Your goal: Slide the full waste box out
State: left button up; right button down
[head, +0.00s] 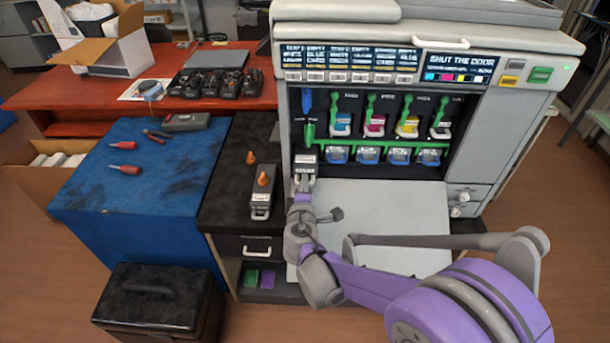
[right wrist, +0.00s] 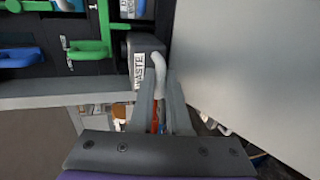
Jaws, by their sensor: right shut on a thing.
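The waste box (head: 304,159) is a grey box with a white label at the lower left of the printer's open front (head: 375,172). In the right wrist view the waste box (right wrist: 148,46) has a label reading WASTE and a pale upright handle (right wrist: 159,63) on its face. My right gripper (head: 303,184) is in front of the box. In the right wrist view my right gripper (right wrist: 160,82) is shut on that handle, with a finger on each side. How far the box sits inside its slot is hard to tell. My left gripper is not in view.
The printer's door (head: 400,205) hangs open below the bay. Green levers (head: 407,108) and coloured cartridges sit right of the waste box. Another grey box with orange caps (head: 261,205) stands on the black cabinet (head: 230,170). The blue mat (head: 130,185) has free room.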

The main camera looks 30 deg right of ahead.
jog(key=s+a, duration=0.1)
jog(key=s, duration=0.1)
jog(key=s+a, duration=0.2)
jog(key=s, duration=0.1)
jog(key=shift+s+a, duration=0.25)
jog(key=shift+s, duration=0.05)
jog(key=c, duration=0.8)
grip_release()
jog(key=o, duration=0.4)
jog(key=p+v, duration=0.2)
jog(key=v, duration=0.5)
jog(key=shift+p, duration=0.3)
